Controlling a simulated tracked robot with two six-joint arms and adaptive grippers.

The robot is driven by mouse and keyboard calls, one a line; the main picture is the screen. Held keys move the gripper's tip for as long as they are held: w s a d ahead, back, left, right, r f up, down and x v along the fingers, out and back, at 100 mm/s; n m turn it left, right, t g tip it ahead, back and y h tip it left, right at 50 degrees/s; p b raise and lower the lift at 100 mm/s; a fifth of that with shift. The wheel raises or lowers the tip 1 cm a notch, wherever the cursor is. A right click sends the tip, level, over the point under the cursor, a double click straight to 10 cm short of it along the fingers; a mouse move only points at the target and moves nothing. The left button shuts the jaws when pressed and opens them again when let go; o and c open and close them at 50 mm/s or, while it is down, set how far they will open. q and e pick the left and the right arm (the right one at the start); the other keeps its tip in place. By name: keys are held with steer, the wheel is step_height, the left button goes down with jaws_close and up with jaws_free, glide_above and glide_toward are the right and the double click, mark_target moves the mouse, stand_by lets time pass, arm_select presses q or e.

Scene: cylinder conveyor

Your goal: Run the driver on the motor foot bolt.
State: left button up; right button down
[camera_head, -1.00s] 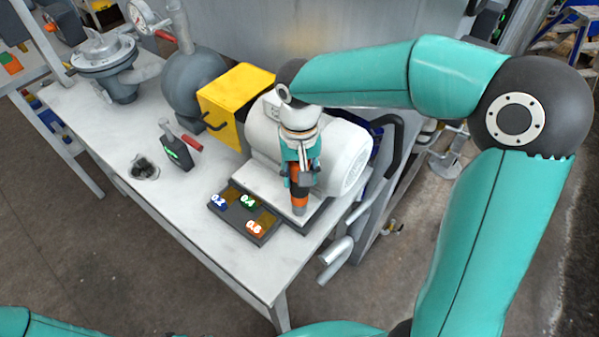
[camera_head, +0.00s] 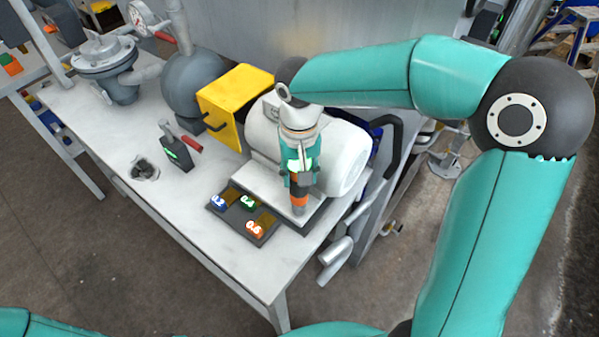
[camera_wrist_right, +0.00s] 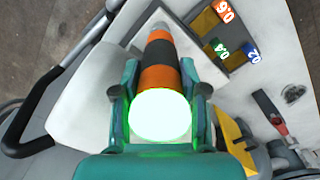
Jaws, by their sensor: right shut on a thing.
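My right gripper (camera_head: 301,175) is shut on an orange and black driver (camera_head: 299,199), held upright with its tip down at the front right edge of the motor's base plate (camera_head: 262,180). The pale motor (camera_head: 345,160) stands behind it. In the right wrist view, my right gripper (camera_wrist_right: 160,95) has a finger on each side of the driver (camera_wrist_right: 159,70), whose near end glows bright green-white. The foot bolt is hidden under the tip, and I cannot tell whether the tip touches it. My left gripper is out of view.
A dark tray (camera_head: 228,228) with numbered compartments lies just left of the base plate. The yellow guard (camera_head: 222,108), grey pump (camera_head: 190,85), a black device with a green display (camera_head: 177,150) and a small dish (camera_head: 143,170) stand on the white table. The table's front left is clear.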

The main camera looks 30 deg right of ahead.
mark_target(299, 163)
steer(key=shift+f, duration=0.1)
steer(key=shift+r+p, duration=1.4)
steer(key=shift+r, duration=0.35)
steer(key=shift+w, duration=0.1)
